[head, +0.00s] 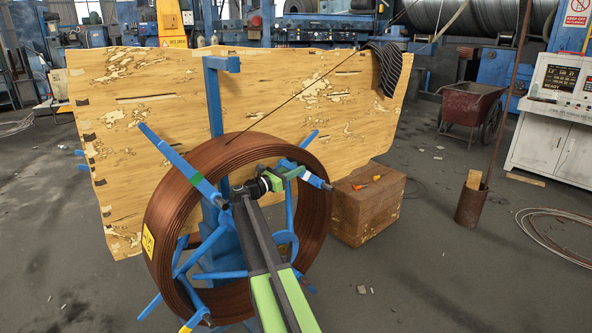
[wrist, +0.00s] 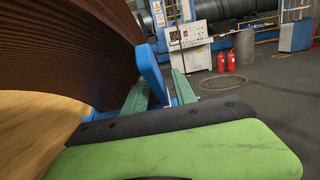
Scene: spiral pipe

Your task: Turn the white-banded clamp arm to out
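A coil of brown pipe (head: 170,215) sits on a blue reel with several blue clamp arms. The white-banded clamp arm (head: 316,181) is at the coil's right side, slanting down to the right, with a pale band near its dark tip. My gripper (head: 284,176) reaches it from the front. In the wrist view, a blue arm (wrist: 152,76) stands between my gripper's green fingers (wrist: 160,92), with a narrow gap by the right finger. My gripper looks open around it; firm contact is not visible.
Another clamp arm (head: 180,162) with a green band stands at upper left, and a yellow-banded one (head: 193,321) at lower left. A wooden panel (head: 300,90) stands behind the coil. A wooden box (head: 368,205) with tools is at right; the floor beyond is open.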

